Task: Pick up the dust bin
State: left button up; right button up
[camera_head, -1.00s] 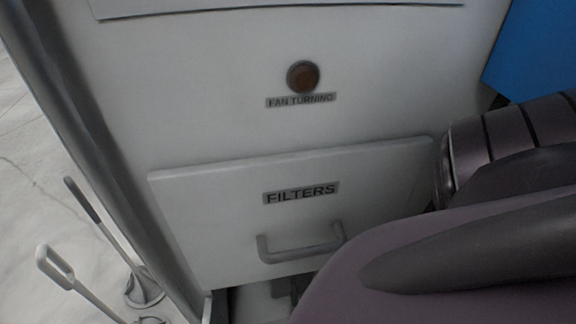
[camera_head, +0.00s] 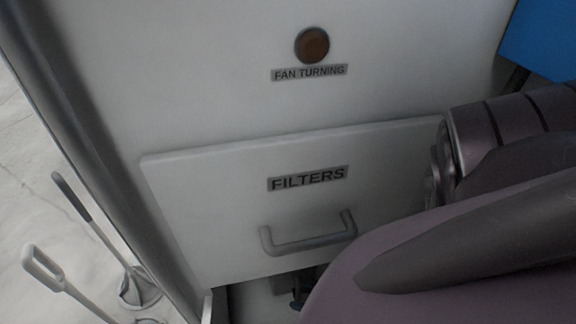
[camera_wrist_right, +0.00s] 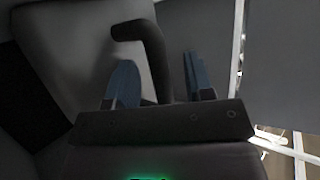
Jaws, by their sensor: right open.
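A grey panel (camera_wrist_right: 75,45) with a dark bent handle (camera_wrist_right: 152,45) shows in the right wrist view. I take it for the dust bin, but its full shape is hidden. My right gripper (camera_wrist_right: 158,60) is open, with one blue finger on each side of the handle; I cannot tell whether either finger touches it. In the head view only a small dark blue part of the right gripper (camera_head: 299,298) shows, low below the FILTERS panel (camera_head: 225,205). My own arm hides much of the lower right there. My left gripper is not in view.
The white cabinet (camera_head: 200,75) has a round brown FAN TURNING lamp (camera_head: 312,45) and a grey handle (camera_head: 308,240) on the FILTERS panel. Two long-handled tools (camera_head: 105,240) stand at the left beside the cabinet. The pale floor (camera_head: 30,200) is open there.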

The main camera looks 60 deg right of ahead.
jog(key=shift+w, duration=0.35)
grip_shut()
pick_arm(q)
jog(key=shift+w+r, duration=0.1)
pick_arm(e)
jog(key=shift+r, duration=0.1)
